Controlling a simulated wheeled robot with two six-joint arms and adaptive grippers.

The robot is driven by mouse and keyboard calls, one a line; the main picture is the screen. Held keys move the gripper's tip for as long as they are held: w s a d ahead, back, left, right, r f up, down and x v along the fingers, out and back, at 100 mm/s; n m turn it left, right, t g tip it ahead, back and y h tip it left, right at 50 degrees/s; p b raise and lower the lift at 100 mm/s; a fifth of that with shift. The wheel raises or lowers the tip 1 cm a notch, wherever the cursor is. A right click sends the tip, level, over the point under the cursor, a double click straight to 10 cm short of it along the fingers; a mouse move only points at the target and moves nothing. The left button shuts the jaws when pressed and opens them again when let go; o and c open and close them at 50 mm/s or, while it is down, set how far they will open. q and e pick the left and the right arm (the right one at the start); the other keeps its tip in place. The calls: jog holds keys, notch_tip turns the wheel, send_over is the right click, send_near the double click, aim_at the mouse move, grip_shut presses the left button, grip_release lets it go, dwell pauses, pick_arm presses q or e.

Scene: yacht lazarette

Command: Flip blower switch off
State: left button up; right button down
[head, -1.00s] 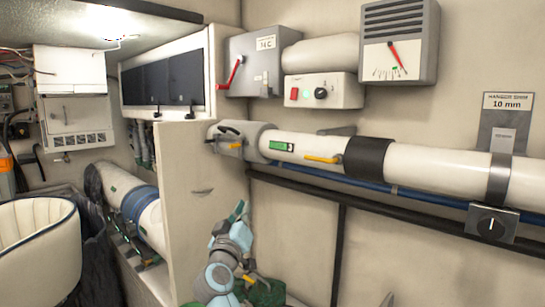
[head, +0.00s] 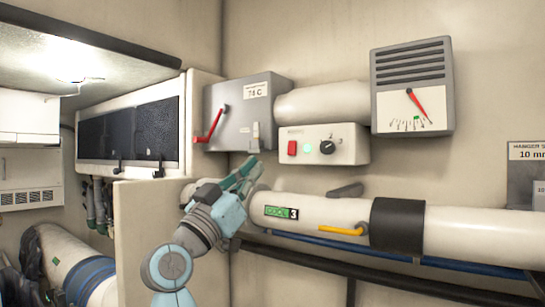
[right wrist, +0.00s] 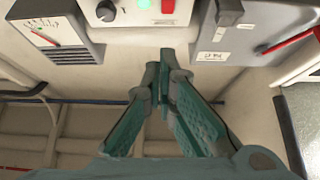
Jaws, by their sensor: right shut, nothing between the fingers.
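The likely blower control is a white box (head: 348,145) on the wall under a white cylinder (head: 315,102). It carries a red switch (head: 292,148), a lit green lamp (head: 308,148) and a black knob (head: 327,147). The red switch also shows at the top of the right wrist view (right wrist: 167,6). My right gripper (head: 250,165) is shut and empty, below and left of the white box, apart from the red switch. Its teal fingers also show in the right wrist view (right wrist: 168,68). My left gripper is not in view.
A grey box (head: 265,90) with a red lever (head: 212,125) hangs left of the white box. A vented gauge box (head: 410,60) is at the right. The wall between the white box and pipe is mostly clear.

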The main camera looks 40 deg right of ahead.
aim_at(292, 148)
jog(key=w+d+r+p, duration=0.1)
jog(key=d, duration=0.3)
jog(key=w+d+r+p, duration=0.1)
jog(key=d, duration=0.2)
jog(key=w+d+r+p, duration=0.2)
jog(key=d, duration=0.2)
jog(key=shift+d+r, duration=0.1)
jog(key=shift+d, duration=0.25)
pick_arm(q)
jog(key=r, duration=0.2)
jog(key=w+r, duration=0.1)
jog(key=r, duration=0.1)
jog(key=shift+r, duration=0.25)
pick_arm(e)
jog(key=shift+a, duration=0.1)
